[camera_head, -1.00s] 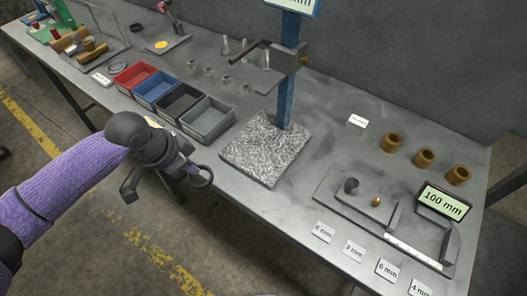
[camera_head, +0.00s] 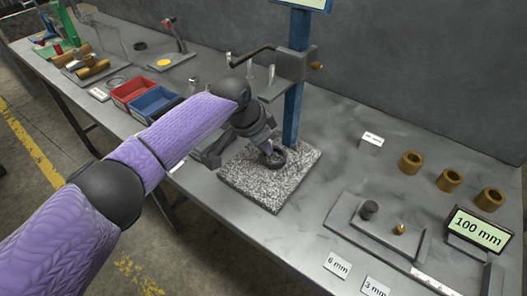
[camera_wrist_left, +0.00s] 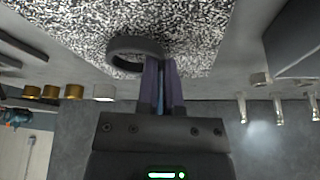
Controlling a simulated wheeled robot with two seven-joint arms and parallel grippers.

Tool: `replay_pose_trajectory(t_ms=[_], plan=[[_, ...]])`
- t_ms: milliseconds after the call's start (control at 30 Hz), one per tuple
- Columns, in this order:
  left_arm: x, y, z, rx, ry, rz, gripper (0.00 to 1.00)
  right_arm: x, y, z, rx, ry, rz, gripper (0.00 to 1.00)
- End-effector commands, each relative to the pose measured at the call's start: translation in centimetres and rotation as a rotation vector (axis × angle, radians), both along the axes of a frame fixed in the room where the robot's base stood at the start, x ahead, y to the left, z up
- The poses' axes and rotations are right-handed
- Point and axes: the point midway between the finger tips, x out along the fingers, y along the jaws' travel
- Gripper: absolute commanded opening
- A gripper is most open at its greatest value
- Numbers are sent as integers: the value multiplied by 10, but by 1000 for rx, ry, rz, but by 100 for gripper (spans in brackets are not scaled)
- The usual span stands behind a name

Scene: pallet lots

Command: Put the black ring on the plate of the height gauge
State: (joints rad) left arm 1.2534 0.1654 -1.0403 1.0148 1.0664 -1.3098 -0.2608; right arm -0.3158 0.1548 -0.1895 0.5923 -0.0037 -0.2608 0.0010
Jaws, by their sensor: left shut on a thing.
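The black ring (camera_head: 273,158) is held in my left gripper (camera_head: 268,148), which is shut on its rim. In the left wrist view the ring (camera_wrist_left: 133,54) is at the tips of the closed fingers (camera_wrist_left: 160,66). The speckled granite plate (camera_head: 290,186) of the height gauge lies beneath the ring. Whether the ring touches the plate or hangs just above it, I cannot tell. The gauge's blue column (camera_head: 293,100) rises behind the plate and carries a grey arm (camera_head: 268,51). My right gripper is not in view.
Red (camera_head: 133,87) and blue (camera_head: 155,103) bins stand left of the plate, partly behind my arm. Several brown bushings (camera_head: 449,180) and a 100 mm display (camera_head: 479,232) stand at the right. A small white-labelled block (camera_head: 371,143) sits right of the plate.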

Motion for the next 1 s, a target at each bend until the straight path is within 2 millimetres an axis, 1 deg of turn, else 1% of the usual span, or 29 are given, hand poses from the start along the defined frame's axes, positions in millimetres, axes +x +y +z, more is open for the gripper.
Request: replay_pose_trajectory(t_ms=[33,200,333,367,400,467,500,533,867,967,1000], plan=[[0,1,-7,2,2,0,0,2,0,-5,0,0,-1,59],[-1,1,-3,1,1,0,0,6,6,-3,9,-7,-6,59],[-1,1,-6,0,2,1,0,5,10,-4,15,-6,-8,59],[-1,2,-6,1,1,1,12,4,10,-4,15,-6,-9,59],[-1,2,-6,1,1,1,20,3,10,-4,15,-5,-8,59],[-1,2,-6,1,1,1,33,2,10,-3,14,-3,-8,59],[-1,2,-6,1,1,1,42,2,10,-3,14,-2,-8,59],[-1,2,-6,1,1,1,43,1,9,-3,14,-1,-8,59],[-1,2,-6,1,1,1,43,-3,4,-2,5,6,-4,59],[-1,2,-2,1,0,0,43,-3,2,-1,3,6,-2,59],[-2,3,4,1,0,0,43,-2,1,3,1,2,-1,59]])
